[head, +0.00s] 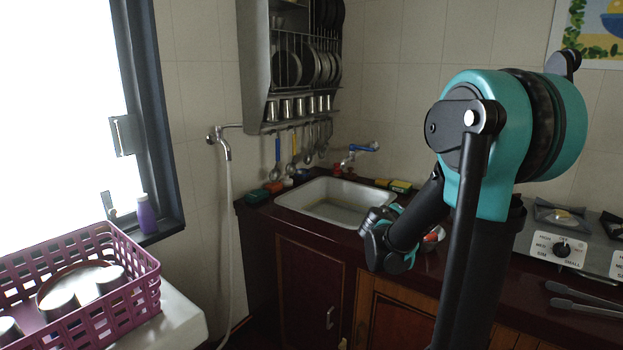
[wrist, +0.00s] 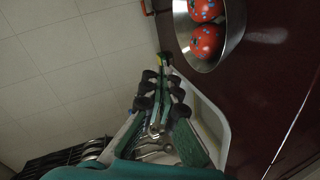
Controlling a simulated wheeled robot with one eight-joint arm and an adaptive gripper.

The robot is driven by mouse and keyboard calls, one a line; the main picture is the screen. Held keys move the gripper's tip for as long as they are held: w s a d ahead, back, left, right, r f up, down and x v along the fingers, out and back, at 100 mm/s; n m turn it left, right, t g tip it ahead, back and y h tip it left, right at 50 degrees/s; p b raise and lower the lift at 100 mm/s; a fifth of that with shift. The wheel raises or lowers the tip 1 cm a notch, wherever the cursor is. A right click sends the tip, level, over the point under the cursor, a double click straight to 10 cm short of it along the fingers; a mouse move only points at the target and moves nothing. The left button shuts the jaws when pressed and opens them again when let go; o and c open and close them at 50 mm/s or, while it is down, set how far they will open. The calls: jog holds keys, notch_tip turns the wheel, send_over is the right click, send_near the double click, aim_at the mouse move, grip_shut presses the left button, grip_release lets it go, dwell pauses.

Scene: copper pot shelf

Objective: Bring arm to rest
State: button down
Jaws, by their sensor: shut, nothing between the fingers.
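My gripper (wrist: 162,82) shows in the wrist view, its green-and-black fingers drawn together with nothing between them. In the head view my arm stands on the right, with its upper links raised and its forearm slanting down to the left. Its wrist end hangs near the counter front, right of the sink (head: 340,203). The fingers cannot be made out there. In the wrist view the pale sink (wrist: 208,118) lies behind and beside the fingers.
A metal bowl (wrist: 233,46) with two red patterned round things lies on the dark red counter (wrist: 268,85). A dish rack (head: 253,72) hangs on the wall. A stove (head: 580,240) with tongs in front stands at right. A purple basket (head: 128,306) is at lower left.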

jog(key=s+a+f+m+g+y, duration=0.1)
jog(key=s+f+m+g+y, duration=0.1)
jog(key=s+f, duration=0.4)
jog(key=s+f+m+g+y, duration=0.15)
jog(key=s+f, duration=0.25)
jog(key=s, duration=0.4)
jog(key=s+a+f+m+g+y, duration=0.1)
jog(key=s+a+f+g+y, duration=0.1)
jog(key=s, duration=0.5)
jog(key=s+a+f+m+g+y, duration=0.1)
jog(key=s+a+f+g+y, duration=0.1)
jog(key=s+a+f, duration=0.3)
jog(key=s+a+y, duration=0.1)
jog(key=s+a, duration=0.1)
jog(key=shift+s+a+f+m, duration=0.3)
jog(key=shift+s+m, duration=0.05)
